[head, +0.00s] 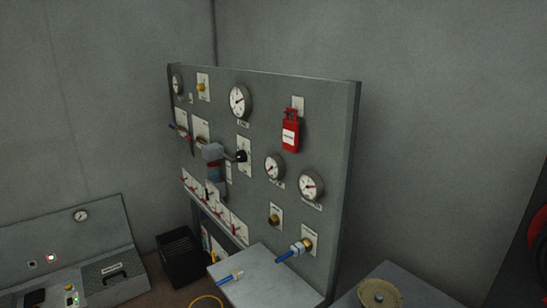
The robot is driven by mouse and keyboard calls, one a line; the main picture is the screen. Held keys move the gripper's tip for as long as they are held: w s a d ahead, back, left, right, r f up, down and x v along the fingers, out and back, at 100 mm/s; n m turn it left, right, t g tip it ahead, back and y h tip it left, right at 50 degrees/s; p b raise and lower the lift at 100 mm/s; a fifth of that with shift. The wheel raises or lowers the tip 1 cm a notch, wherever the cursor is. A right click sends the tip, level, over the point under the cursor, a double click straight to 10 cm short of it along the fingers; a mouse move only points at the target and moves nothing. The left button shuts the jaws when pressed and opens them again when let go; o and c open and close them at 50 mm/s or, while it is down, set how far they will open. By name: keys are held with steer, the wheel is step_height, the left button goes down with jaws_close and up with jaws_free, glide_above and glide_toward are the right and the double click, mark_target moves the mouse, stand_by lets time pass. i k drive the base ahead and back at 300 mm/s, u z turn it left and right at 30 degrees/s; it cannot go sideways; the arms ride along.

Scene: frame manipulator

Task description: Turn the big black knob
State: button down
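A black knob (241,156) sits on a white label plate in the middle of the upright grey panel (330,140). It is small in the head view, and its turned position cannot be read. A grey block-shaped fitting (213,152) with a darker, partly blue and red body below stands just left of the knob. A short dark piece reaches from it toward the knob, and I cannot tell whether they touch. I cannot make out my gripper in the head view.
The panel carries several round gauges (240,101), a red tag (290,135), red levers (211,210), and a blue-handled valve (294,250). A grey box (262,275) stands before it. A black crate (180,260) and sloped console (75,240) are left.

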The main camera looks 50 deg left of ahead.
mark_target(241, 156)
steer(key=u, duration=2.15)
steer(key=k, duration=0.7)
steer(key=i, duration=0.65)
steer(key=u, duration=1.3)
